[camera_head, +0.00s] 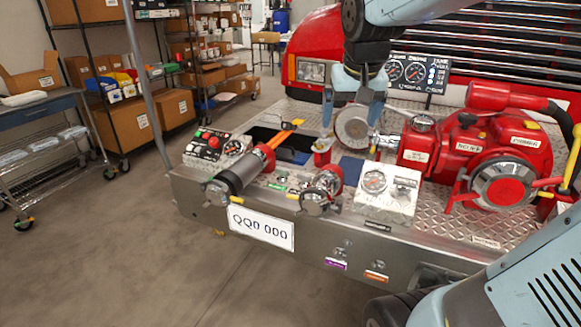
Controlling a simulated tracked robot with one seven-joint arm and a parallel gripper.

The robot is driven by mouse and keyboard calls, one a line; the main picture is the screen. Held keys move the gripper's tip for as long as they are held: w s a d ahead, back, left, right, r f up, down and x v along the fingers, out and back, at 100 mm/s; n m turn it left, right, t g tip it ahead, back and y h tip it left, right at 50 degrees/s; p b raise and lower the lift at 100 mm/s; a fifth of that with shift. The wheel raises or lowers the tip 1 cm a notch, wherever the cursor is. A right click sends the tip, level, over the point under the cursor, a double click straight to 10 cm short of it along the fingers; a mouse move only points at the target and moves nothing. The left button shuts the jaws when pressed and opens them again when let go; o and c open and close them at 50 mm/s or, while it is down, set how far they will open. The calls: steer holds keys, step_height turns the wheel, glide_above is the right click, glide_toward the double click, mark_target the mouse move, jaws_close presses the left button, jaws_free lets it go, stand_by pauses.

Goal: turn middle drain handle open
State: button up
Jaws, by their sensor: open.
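My gripper (351,116) hangs above the bumper deck, fingers pointing down and spread apart, with nothing seen between them. A grey round disc shows behind and between the fingers. On the bumper's front face are two small metal drain handles, one (345,246) above a purple label (336,264) and one (378,265) above an orange label (376,277). They are below and in front of my gripper, well apart from it. I cannot tell for sure which handle is the middle one, or how far either is turned.
The diamond-plate bumper (455,222) carries a red pump (470,150) at right, a capped outlet (320,192), a gauge box (388,192) and a nozzle (240,172). My arm covers the lower right. The floor (200,270) in front is clear; shelves stand at left.

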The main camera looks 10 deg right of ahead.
steer(key=w+f+m+g, duration=0.1)
steer(key=w+f, duration=0.1)
steer(key=w, duration=0.9)
steer(key=m+g, duration=0.3)
steer(key=m, duration=0.2)
glide_above(304, 178)
steer(key=w, duration=0.1)
step_height(304, 178, down, 22)
steer(key=shift+y, duration=0.4)
steer(key=f, duration=1.3)
steer(key=shift+d+f, duration=0.2)
steer(key=shift+c, duration=0.2)
